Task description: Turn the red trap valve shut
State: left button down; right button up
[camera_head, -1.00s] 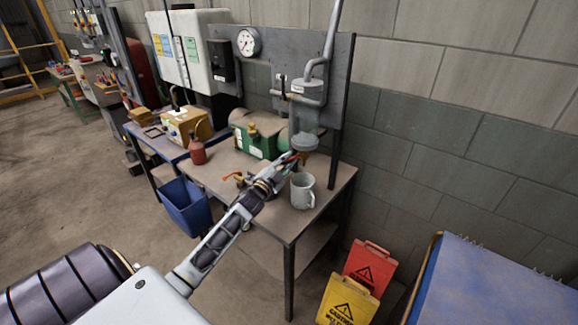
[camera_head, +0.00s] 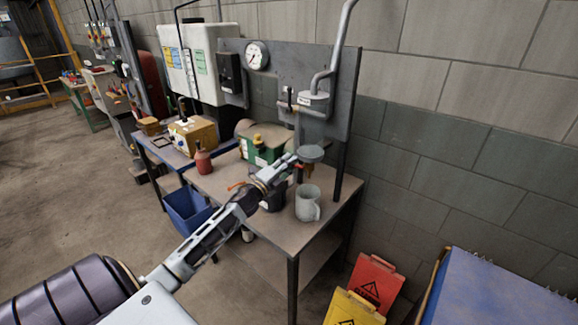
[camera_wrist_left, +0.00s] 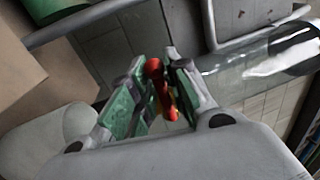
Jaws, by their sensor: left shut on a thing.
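The red trap valve handle (camera_wrist_left: 157,82) shows between the green-padded fingers of my left gripper (camera_wrist_left: 158,88) in the left wrist view. The gripper is shut on it. In the head view my left gripper (camera_head: 294,164) is just below the grey trap (camera_head: 311,154), which hangs from the pipe on the back panel. Only a small bit of red shows at the fingertips there, so the handle's exact angle is hard to tell. The trap's clear bowl (camera_wrist_left: 250,65) lies to the right in the wrist view. My right gripper is not in view.
A green machine (camera_head: 262,146) and a red bottle (camera_head: 203,162) stand to the left. Red (camera_head: 374,280) and yellow (camera_head: 352,308) caution signs stand on the floor at right.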

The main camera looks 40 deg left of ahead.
pick_arm(q)
jog(key=shift+r, duration=0.1)
dwell(0.3)
jog(key=c, duration=1.5)
grip_release()
jog(key=shift+v, duration=4)
